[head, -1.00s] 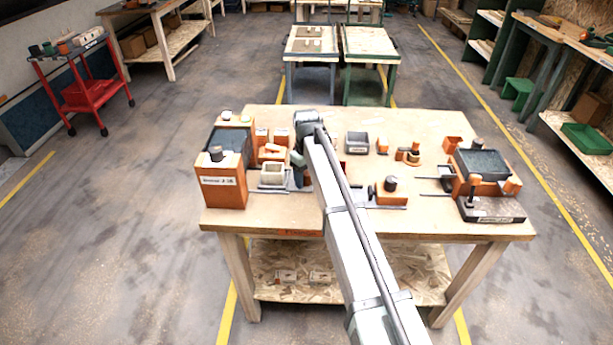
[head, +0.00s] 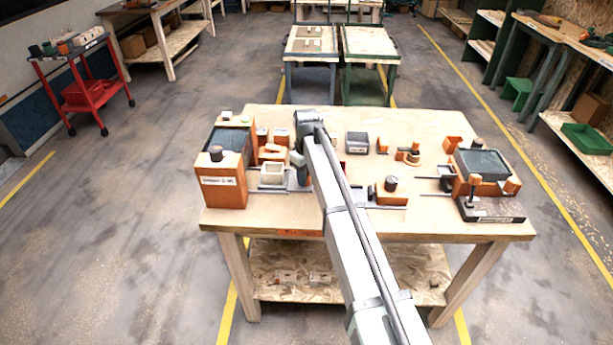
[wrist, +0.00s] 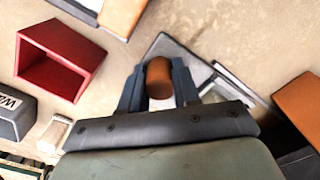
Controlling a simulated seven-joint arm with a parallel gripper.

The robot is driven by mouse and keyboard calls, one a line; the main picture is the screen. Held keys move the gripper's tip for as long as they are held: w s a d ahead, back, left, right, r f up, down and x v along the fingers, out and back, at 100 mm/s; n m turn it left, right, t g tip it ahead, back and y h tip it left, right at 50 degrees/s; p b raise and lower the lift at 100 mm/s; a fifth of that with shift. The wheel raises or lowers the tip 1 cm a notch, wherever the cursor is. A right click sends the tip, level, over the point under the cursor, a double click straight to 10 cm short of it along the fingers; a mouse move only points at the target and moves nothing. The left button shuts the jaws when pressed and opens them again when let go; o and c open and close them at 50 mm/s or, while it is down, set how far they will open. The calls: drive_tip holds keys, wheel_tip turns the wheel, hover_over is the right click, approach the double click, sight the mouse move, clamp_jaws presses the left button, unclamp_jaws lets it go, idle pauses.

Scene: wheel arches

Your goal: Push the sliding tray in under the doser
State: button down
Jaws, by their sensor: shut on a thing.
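The likely doser (head: 222,190), an orange block with a dark top and a small white label, stands at the left end of the table in the head view. Beside it, to its right, a pale box-shaped cup (head: 272,174) sits on the sliding tray with thin metal rails (head: 262,190). My gripper (head: 300,168) is at the right of this cup, partly hidden by my arm. In the wrist view my gripper (wrist: 160,92) is shut on a brown round knob (wrist: 159,76). Grey metal rails (wrist: 225,90) show beside and beyond it.
A second orange unit with a dark top (head: 483,162) stands at the right. A grey bin (head: 357,142) and small orange parts (head: 382,146) lie behind my arm. A red open box (wrist: 60,62) is left of my gripper in the wrist view. The front edge is clear.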

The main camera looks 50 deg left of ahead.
sight(278, 175)
drive_tip(key=shift+a, duration=0.1)
drive_tip(key=s+a, duration=0.6)
drive_tip(key=shift+s+a, duration=0.15)
drive_tip(key=c, duration=0.8)
unclamp_jaws()
wheel_tip(278, 175, up, 14)
drive_tip(key=shift+f, duration=0.1)
